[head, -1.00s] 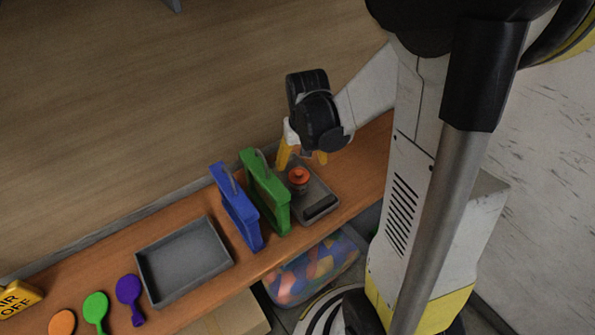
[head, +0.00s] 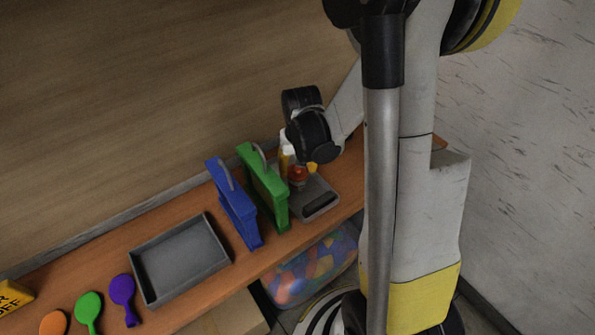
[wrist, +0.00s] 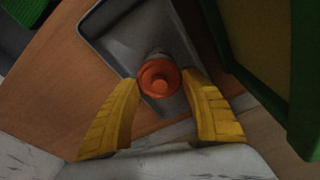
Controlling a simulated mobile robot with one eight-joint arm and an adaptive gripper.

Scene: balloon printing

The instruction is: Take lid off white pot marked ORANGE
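A small pot with an orange-red round lid (head: 298,174) stands in a grey tray (head: 318,205) at the right end of the bench. In the wrist view the knobbed lid (wrist: 160,79) lies between my two yellow fingertips. In the wrist view my gripper (wrist: 162,84) is open, with the fingertips close to the lid's rim; contact cannot be told.
A green upright frame (head: 264,190) stands just left of the pot, with a blue one (head: 235,207) beside it. An empty grey tray (head: 182,262) and coloured paddles (head: 122,290) lie farther left. A clear bin (head: 310,265) of coloured pieces sits below the bench edge.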

